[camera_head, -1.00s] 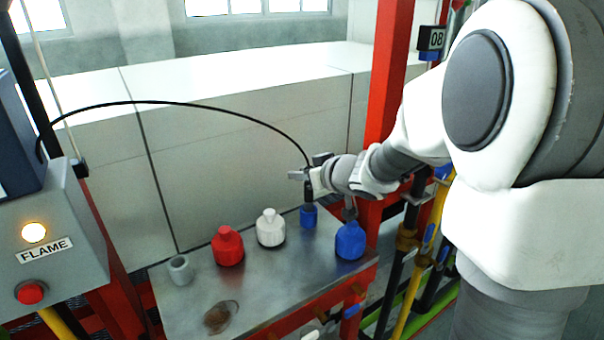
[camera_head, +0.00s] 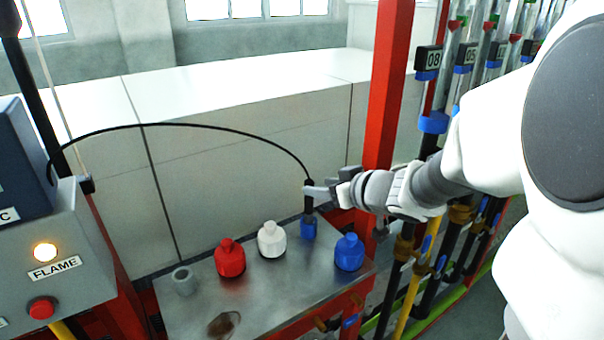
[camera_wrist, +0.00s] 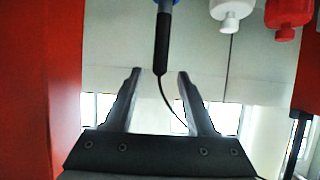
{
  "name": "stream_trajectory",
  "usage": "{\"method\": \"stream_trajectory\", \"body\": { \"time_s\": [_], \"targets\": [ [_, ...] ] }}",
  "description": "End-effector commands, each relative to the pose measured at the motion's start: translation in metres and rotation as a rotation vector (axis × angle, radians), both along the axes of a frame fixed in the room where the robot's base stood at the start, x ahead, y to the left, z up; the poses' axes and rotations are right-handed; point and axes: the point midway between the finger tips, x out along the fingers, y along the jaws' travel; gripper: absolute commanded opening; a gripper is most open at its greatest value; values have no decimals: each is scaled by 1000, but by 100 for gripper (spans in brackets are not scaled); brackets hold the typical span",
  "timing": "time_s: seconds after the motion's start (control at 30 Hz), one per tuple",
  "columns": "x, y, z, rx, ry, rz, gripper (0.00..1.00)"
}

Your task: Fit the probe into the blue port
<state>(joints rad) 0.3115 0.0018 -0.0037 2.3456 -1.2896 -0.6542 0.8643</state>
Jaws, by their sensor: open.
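The probe (camera_head: 309,198) is a black rod with a black cable from its top. It stands upright with its lower end in the blue port (camera_head: 308,231) on the metal table. In the wrist view, which is upside down, the probe (camera_wrist: 162,44) hangs from the blue port (camera_wrist: 166,3). My gripper (camera_head: 314,190) is beside the upper part of the probe, to its right. In the wrist view my gripper (camera_wrist: 159,73) is open, its fingertips spread apart and short of the probe, with nothing held. How deep the probe sits is hidden inside the port.
Red (camera_head: 230,259), white (camera_head: 271,240) and blue (camera_head: 349,253) bottles stand near the port. A grey empty cup (camera_head: 184,281) is at the left of the metal table (camera_head: 270,295). A red post (camera_head: 386,100) rises behind my gripper. A grey FLAME box (camera_head: 55,255) stands left.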

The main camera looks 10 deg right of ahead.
Motion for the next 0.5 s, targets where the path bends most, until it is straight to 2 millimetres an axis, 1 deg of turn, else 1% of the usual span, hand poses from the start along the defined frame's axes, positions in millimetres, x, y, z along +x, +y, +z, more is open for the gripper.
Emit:
{"method": "stream_trajectory", "body": {
  "time_s": [0.03,0.2,0.33,0.5],
  "targets": [
    [-8,-4,8,1,-2,-2,56],
    [-24,-10,14,0,-1,0,56],
    [-28,-11,14,1,1,0,56],
    [-28,-11,14,1,1,0,56]
  ]
}}
